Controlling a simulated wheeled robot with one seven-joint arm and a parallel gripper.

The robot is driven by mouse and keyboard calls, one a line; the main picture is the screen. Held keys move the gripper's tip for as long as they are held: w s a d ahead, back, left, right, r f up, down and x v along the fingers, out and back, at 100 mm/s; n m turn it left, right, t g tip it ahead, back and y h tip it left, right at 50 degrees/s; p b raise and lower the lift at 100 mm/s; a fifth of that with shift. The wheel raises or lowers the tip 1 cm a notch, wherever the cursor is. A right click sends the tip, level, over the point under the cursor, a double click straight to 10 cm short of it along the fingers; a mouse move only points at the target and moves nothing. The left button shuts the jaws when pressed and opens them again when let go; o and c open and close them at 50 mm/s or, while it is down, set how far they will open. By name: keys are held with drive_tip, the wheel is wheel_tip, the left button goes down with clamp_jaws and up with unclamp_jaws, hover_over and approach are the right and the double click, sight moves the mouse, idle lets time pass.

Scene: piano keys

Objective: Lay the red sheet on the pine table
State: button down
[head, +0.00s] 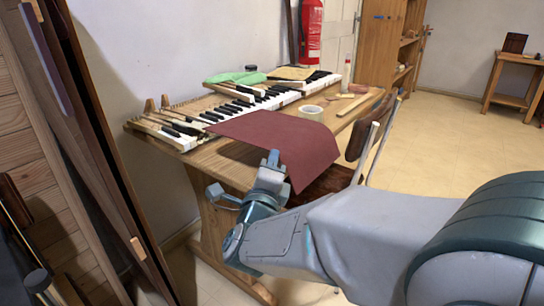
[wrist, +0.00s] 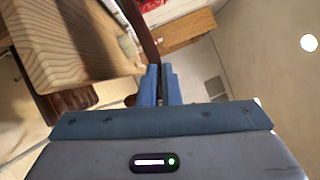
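The red sheet (head: 265,137) is dark red. In the head view its far part reaches over the pine table (head: 211,152) and its near right corner hangs past the front edge. I cannot tell how much of it touches the table top. My gripper (head: 272,158) is at the sheet's near edge, in front of the table, with its fingers close together on that edge. In the wrist view the fingers (wrist: 160,85) meet a thin brown-red band, seemingly the sheet edge-on. The pine table (wrist: 65,40) fills the upper left there.
Piano keys (head: 262,101) line the table's back, with a green cloth (head: 235,78) above. A roll of tape (head: 311,112) lies beyond the sheet. A chair (head: 361,138) stands at the table's front right. Dark wooden boards (head: 100,150) lean at the left. The floor at right is open.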

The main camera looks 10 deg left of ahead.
wheel_tip(320, 180, down, 10)
drive_tip(key=b, duration=0.7)
drive_tip(key=shift+f, duration=0.15)
drive_tip(key=c, duration=1.6)
unclamp_jaws()
drive_tip(key=shift+o, duration=0.2)
